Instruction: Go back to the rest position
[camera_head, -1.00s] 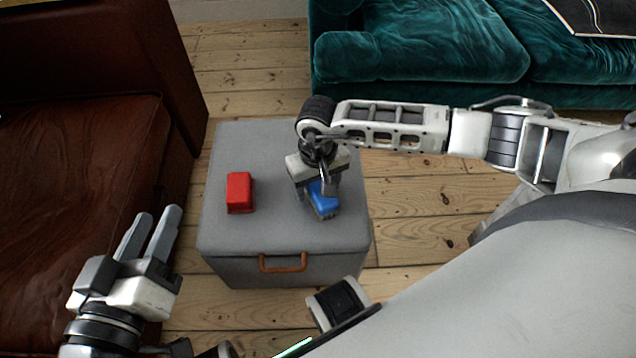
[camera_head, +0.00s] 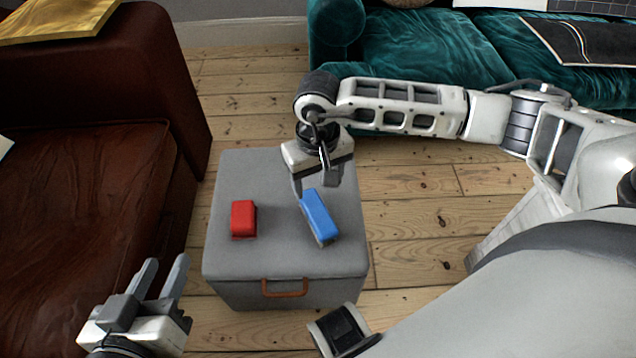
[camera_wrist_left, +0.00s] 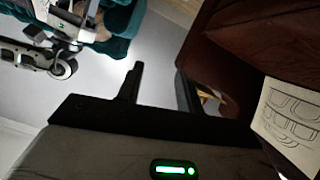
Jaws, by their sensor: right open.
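A red block (camera_head: 243,219) and a longer blue block (camera_head: 320,217) lie apart on the grey lidded box (camera_head: 275,255). My right gripper (camera_head: 317,188) is open and empty, pointing down just above and behind the far end of the blue block. My left gripper (camera_head: 162,275) is at the lower left, in front of the brown sofa and left of the box. Its two fingers are apart with nothing between them, and they also show apart in the left wrist view (camera_wrist_left: 158,88).
A brown leather sofa (camera_head: 80,210) stands on the left and a teal velvet sofa (camera_head: 430,45) at the back. The box has an orange handle (camera_head: 285,288) at its front. Bare floorboards (camera_head: 420,240) lie to its right.

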